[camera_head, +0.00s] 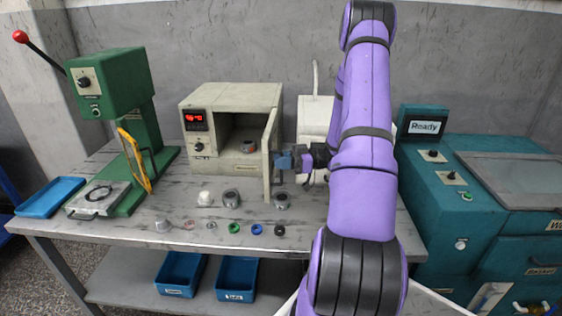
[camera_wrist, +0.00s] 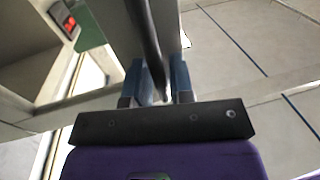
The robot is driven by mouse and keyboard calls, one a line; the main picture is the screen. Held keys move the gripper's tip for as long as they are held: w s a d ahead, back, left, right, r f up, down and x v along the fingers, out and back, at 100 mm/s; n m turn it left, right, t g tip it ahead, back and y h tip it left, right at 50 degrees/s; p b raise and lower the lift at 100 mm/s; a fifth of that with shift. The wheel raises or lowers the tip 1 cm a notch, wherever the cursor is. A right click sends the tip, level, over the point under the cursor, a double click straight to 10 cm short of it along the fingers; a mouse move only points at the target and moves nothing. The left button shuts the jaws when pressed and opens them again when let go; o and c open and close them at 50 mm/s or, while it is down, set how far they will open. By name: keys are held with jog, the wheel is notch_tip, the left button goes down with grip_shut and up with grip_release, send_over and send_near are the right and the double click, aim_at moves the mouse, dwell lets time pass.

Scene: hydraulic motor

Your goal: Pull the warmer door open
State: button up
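The warmer (camera_head: 231,96) is a beige box with a red display at the middle of the bench. Its door (camera_head: 268,150) stands wide open, swung out toward the front at the right side of the opening. My gripper (camera_head: 284,162) is at the outer face of the door, reaching in from the right. In the wrist view, my gripper's blue fingers (camera_wrist: 162,82) stand close together on either side of the dark door handle (camera_wrist: 146,40). Whether both fingers press on the handle is unclear.
A green press (camera_head: 115,90) stands at left beside a blue tray (camera_head: 50,197). A white machine (camera_head: 313,115) stands behind my arm, and a teal station (camera_head: 455,190) is at right.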

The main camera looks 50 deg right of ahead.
jog(key=v, duration=1)
jog(key=shift+s+d, duration=0.25)
jog(key=shift+d, duration=0.1)
dwell(0.3)
